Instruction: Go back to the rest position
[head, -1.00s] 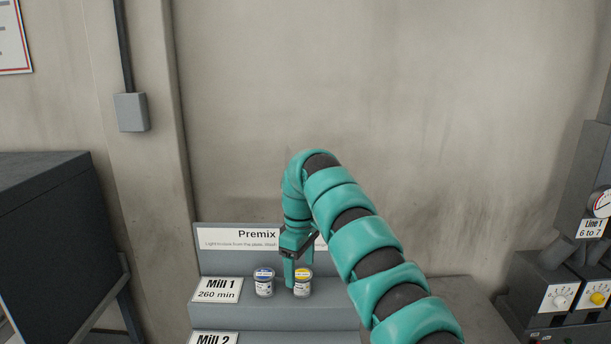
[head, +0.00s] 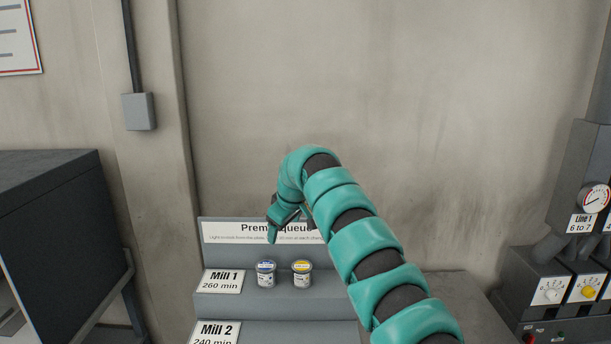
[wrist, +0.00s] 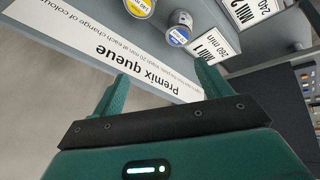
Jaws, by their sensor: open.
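My gripper (head: 289,226) is up in front of the Premix queue sign in the head view, above the two small pots and apart from them. In the wrist view its two fingers (wrist: 162,88) are spread with nothing between them. The blue-lidded pot (head: 266,274) and the yellow-lidded pot (head: 302,274) stand upright side by side on the upper step, right of the Mill 1 card. The wrist view also shows the blue-lidded pot (wrist: 179,29) and part of the yellow-lidded one (wrist: 138,8), beyond the fingers.
The stepped grey stand (head: 325,307) carries the Mill 1 card (head: 223,282), the Mill 2 card (head: 218,333) and the Premix queue sign (head: 222,231). A dark cabinet (head: 60,240) is at left. Dials and knobs (head: 550,291) are at right.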

